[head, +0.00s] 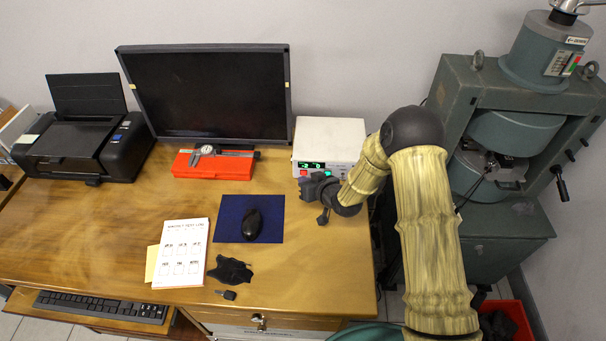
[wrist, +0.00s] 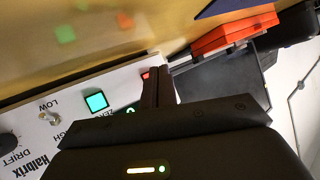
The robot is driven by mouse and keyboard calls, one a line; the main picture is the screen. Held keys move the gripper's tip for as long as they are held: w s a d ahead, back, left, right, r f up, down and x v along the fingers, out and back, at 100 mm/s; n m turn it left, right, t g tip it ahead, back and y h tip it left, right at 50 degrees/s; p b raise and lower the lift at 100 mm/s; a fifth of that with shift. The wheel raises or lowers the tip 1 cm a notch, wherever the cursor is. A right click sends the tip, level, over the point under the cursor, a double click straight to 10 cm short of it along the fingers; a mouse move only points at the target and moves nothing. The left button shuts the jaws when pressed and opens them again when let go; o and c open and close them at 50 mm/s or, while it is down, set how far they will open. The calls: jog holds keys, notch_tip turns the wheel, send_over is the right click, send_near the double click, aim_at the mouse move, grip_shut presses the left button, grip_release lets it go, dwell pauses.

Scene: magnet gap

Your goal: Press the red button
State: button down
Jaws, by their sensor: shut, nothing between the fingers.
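The red button (wrist: 145,75) shows as a small red patch at the edge of a white panel in the wrist view. The tips of my gripper (wrist: 159,72) are right beside it and cover part of it. I cannot tell whether they touch it. The panel belongs to a white instrument box (head: 331,137) at the back right of the desk. In the head view my gripper (head: 312,184) is in front of this box, shut and empty. A lit green button (wrist: 96,101) sits on the same panel.
A red case (head: 185,167) with a caliper on it lies left of the box, below a monitor (head: 207,95). A mouse (head: 251,225) rests on a blue mat (head: 228,215) in front. A large green machine (head: 475,110) stands to the right.

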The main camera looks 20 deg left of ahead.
jog(key=shift+s, duration=0.1)
jog(key=shift+s+d, duration=0.25)
jog(key=shift+s, duration=0.7)
jog(key=shift+s+d, duration=0.25)
jog(key=shift+s, duration=0.7)
jog(key=shift+s+d, duration=0.25)
jog(key=shift+s, duration=0.7)
